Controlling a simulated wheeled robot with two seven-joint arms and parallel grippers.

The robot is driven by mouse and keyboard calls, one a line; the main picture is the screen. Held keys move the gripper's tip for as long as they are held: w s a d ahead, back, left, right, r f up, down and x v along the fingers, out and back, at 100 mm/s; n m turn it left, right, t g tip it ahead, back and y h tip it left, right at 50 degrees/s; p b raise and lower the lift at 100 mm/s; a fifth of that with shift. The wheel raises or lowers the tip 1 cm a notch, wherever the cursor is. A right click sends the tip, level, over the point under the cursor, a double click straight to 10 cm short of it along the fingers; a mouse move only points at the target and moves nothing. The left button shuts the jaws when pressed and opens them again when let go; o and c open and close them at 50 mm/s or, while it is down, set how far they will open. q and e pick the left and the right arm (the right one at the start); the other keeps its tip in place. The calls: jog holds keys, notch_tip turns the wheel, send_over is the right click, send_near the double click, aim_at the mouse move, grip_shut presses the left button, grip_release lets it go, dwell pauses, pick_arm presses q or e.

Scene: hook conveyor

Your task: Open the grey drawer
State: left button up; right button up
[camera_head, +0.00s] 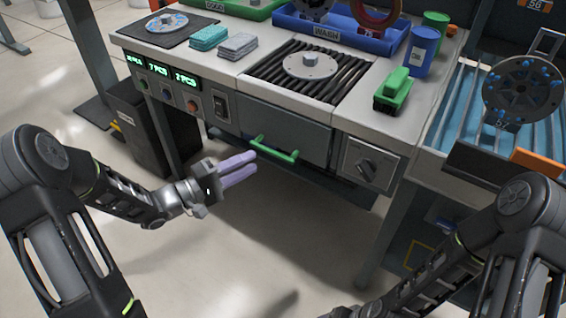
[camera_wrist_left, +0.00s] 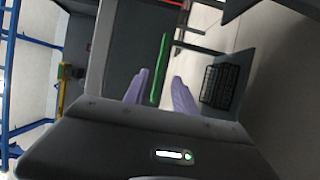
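The grey drawer (camera_head: 285,131) is set in the front of the bench, below the slatted black rack, and looks shut. Its green bar handle (camera_head: 274,149) runs across the lower part of its front. My left gripper (camera_head: 252,164) has pale purple fingers and is just left of and below the handle. In the left wrist view the two fingers (camera_wrist_left: 160,88) stand apart, and the green handle (camera_wrist_left: 160,70) shows between and beyond them. I cannot tell that they touch it. My right arm (camera_head: 470,250) is at the lower right; its gripper is out of view.
Left of the drawer is a panel with green displays, knobs and a switch (camera_head: 220,107). A knob box (camera_head: 367,165) is at its right. A dark bin (camera_head: 140,125) stands under the bench's left end. The floor before the drawer is clear.

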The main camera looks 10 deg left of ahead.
aim_at(269, 153)
pick_arm(q)
jog(key=b+x, duration=0.1)
jog(key=x, duration=0.7)
jog(key=shift+a+b, duration=0.1)
jog(key=shift+b, duration=0.25)
jog(key=shift+c, duration=0.4)
grip_shut()
jog(key=shift+f, duration=0.1)
dwell(0.8)
